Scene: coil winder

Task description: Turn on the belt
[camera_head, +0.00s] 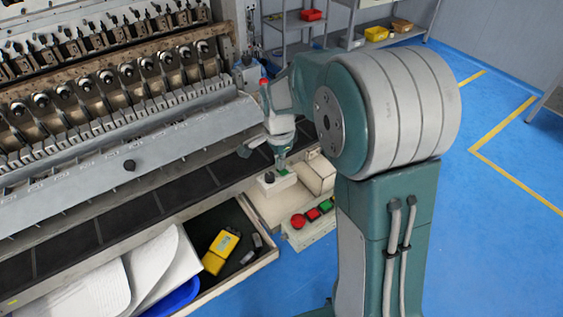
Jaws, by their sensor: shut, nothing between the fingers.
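The belt (130,215) is a long black strip along the front of the coil winder (130,140). A small white box (279,187) stands at the belt's right end, with a dark button (269,178) and a green button (283,171) on top. My gripper (281,165) points down, shut and empty, with its tips just above or at the green button; I cannot tell if they touch. A control panel (325,226) closer to the camera carries a large red button (298,221), a smaller red button (313,214) and a green button (326,206).
Shelves (300,28) with red and yellow bins stand behind. My arm hides part of the right side. Blue floor (490,200) is clear at the right.

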